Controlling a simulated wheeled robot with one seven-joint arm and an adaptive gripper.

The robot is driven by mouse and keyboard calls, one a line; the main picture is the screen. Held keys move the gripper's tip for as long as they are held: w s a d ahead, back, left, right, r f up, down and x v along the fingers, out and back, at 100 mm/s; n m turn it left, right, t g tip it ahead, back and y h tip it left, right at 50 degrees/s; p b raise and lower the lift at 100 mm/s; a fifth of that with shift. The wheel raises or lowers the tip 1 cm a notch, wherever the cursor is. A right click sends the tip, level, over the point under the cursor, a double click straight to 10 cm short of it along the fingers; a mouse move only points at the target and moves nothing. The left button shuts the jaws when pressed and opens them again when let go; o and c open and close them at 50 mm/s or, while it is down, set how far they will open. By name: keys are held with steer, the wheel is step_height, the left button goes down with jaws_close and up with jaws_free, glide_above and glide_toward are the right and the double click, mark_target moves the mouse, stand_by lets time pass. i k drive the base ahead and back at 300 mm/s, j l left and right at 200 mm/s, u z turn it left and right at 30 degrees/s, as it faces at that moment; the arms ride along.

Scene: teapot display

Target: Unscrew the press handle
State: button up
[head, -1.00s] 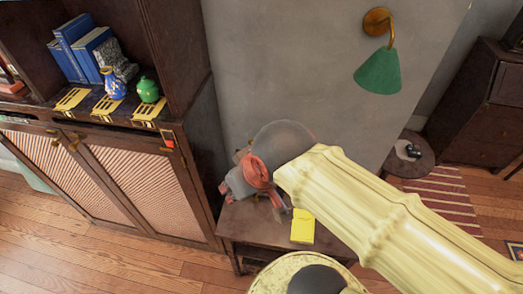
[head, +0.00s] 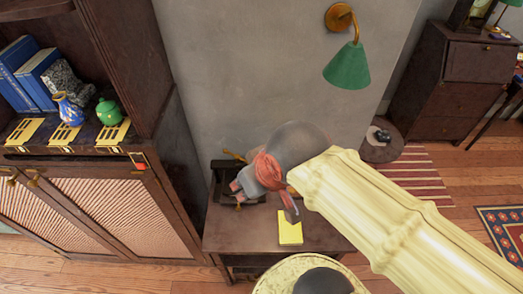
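A dark press (head: 222,181) stands on the small wooden table against the grey wall. A short brass-coloured handle (head: 234,156) shows at its top, left of my arm. My gripper (head: 266,201) is in front of and to the right of the press, over the table. Its two fingers look spread apart, with nothing visible between them. The gripper overlaps the right part of the press in the picture. I cannot tell whether they touch.
A yellow notepad (head: 290,228) lies on the wooden table (head: 225,233), right of the press. A dark cabinet (head: 150,215) stands close on the left, with a blue vase (head: 67,108) and green pot (head: 110,112). A green wall lamp (head: 348,66) hangs above right.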

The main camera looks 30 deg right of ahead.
mark_target(237, 157)
steer(key=z, duration=0.35)
steer(key=i+j+z, duration=0.2)
steer(key=j, duration=0.35)
steer(key=k+j+z, duration=0.2)
steer(key=j, duration=0.35)
steer(key=i+j, duration=0.05)
steer(key=i, duration=0.05)
